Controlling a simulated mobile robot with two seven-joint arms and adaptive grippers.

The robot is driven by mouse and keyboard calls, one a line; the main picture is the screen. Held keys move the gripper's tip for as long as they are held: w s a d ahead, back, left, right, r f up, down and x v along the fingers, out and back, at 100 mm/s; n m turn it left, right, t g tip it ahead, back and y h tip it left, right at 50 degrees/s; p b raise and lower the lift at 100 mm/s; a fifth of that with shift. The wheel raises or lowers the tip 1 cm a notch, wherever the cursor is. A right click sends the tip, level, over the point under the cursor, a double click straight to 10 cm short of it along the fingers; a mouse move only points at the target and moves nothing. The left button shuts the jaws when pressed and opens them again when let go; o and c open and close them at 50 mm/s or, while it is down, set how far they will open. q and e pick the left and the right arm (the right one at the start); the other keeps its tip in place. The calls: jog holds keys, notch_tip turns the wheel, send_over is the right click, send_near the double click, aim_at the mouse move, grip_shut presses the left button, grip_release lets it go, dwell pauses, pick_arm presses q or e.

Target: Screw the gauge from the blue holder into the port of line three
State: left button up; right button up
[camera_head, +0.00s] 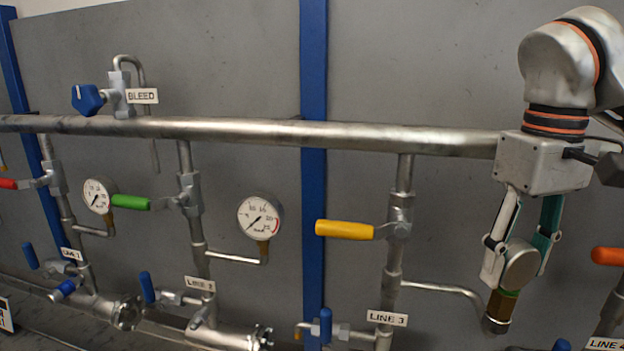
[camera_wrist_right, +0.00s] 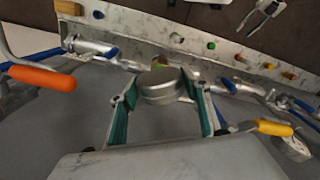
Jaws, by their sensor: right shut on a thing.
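My right gripper (camera_head: 518,262) hangs at the right of the head view, its fingers shut on the gauge (camera_head: 521,268). The gauge shows a plain silvery round case; its dial face is not visible. Its brass stem (camera_head: 501,304) points down, with a green band above it. The stem meets the upturned port (camera_head: 495,323) of line three's side pipe; I cannot tell whether the threads engage. In the right wrist view the gauge (camera_wrist_right: 160,86) sits between the teal-lined fingers. I cannot make out the blue holder.
Line three's yellow handle (camera_head: 345,230) and its label (camera_head: 387,318) are left of the port. An orange handle (camera_head: 608,256) stands close on the right. Two mounted gauges, one on line two (camera_head: 259,218), are farther left. A pale ledge (camera_wrist_right: 215,48) carries several small coloured parts.

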jog(key=o, duration=1.4)
jog(key=shift+o, duration=0.2)
notch_tip(320, 180, up, 12)
jog(key=shift+r, duration=0.1)
